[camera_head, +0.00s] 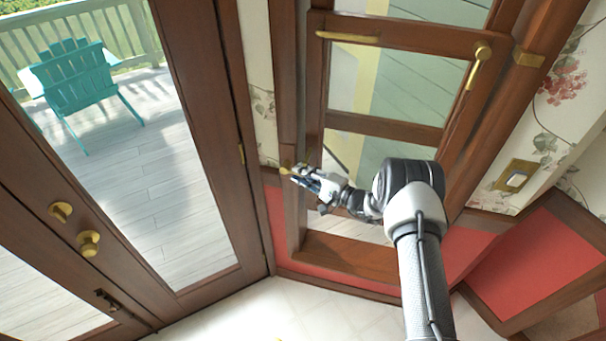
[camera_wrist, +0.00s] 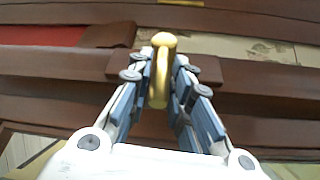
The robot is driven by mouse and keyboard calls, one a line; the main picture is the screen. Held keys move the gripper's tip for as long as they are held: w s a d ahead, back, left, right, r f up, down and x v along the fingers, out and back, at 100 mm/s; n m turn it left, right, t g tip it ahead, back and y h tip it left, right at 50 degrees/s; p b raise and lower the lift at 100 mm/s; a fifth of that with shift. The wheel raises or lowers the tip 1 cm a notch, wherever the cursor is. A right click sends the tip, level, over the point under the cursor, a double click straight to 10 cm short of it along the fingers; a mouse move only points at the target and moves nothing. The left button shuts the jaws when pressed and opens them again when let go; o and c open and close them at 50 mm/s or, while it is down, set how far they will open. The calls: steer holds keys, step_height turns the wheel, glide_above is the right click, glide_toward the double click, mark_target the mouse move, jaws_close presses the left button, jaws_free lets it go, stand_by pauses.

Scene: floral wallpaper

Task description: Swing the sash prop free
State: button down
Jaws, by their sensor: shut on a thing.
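A small brass piece (camera_wrist: 158,75), which looks like the sash prop, stands out from the dark brown wooden frame in the wrist view, with a rounded top end and a narrower shank. My gripper (camera_head: 298,174) is shut on it, with one finger on each side. In the head view a bit of the brass (camera_head: 284,170) shows just left of the fingertips, at the left post of the window; my fingers hide the rest. The brown window sash (camera_head: 384,123) with its panes is behind and right of my gripper.
A brass bar (camera_head: 347,37) and a brass handle (camera_head: 482,60) are on the upper sash. A glazed door (camera_head: 196,130) with brass knobs (camera_head: 88,243) stands at left. A switch plate (camera_head: 516,178) is on the right wall. Pale floor (camera_head: 265,315) is clear below.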

stand_by(0.3)
steer(key=f+t+y+b, duration=0.1)
steer(key=b, duration=0.3)
steer(key=shift+f+m+b, duration=0.3)
steer(key=shift+b, duration=0.05)
steer(key=t+y+b, duration=0.1)
steer(key=b, duration=0.2)
steer(key=f+m+y+b, duration=0.1)
steer(key=b, duration=0.3)
steer(key=shift+a+t, duration=0.25)
steer(key=shift+t, duration=0.15)
steer(key=c, duration=1.4)
jaws_free()
steer(key=shift+c, duration=0.2)
steer(key=v, duration=1.2)
steer(key=shift+w+f, duration=0.1)
steer(key=shift+w, duration=0.05)
